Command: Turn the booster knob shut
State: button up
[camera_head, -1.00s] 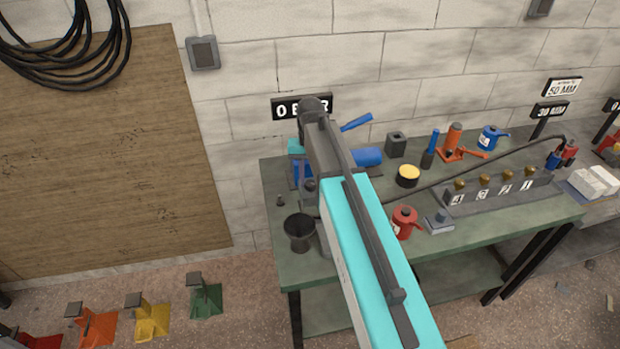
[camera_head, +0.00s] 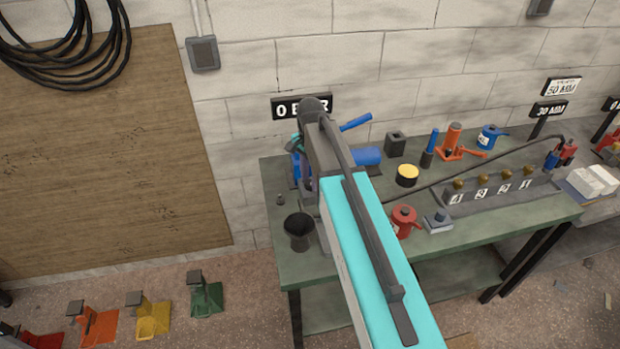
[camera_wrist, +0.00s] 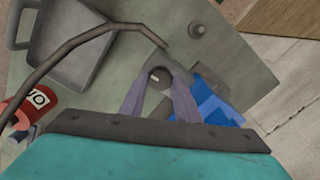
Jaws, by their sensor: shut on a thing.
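The knob (camera_wrist: 160,79) is round and dark grey with a short white mark on its face, in the wrist view. My gripper (camera_wrist: 158,88) has one finger on each side of it and is shut on it. The blue booster body (camera_wrist: 216,101) lies just right of the fingers, partly hidden by the right one. In the head view the blue booster (camera_head: 367,156) is at the bench's left end, largely covered by my arm. The knob and fingertips are hidden there.
On the green bench (camera_head: 310,268) stand a dark cup (camera_head: 299,232), a red can (camera_head: 403,221), a yellow-topped tin (camera_head: 407,175) and a numbered block (camera_head: 500,190). A black hose runs across the bench. The block wall (camera_head: 235,150) is close behind.

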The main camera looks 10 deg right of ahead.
aim_at(310, 182)
jog(key=shift+m, duration=0.4)
jog(key=o, duration=1)
jog(key=shift+o, duration=0.2)
notch_tip(310, 182, up, 14)
jog(key=b, duration=0.2)
jog(key=shift+b, duration=0.4)
jog(key=shift+f, duration=0.15)
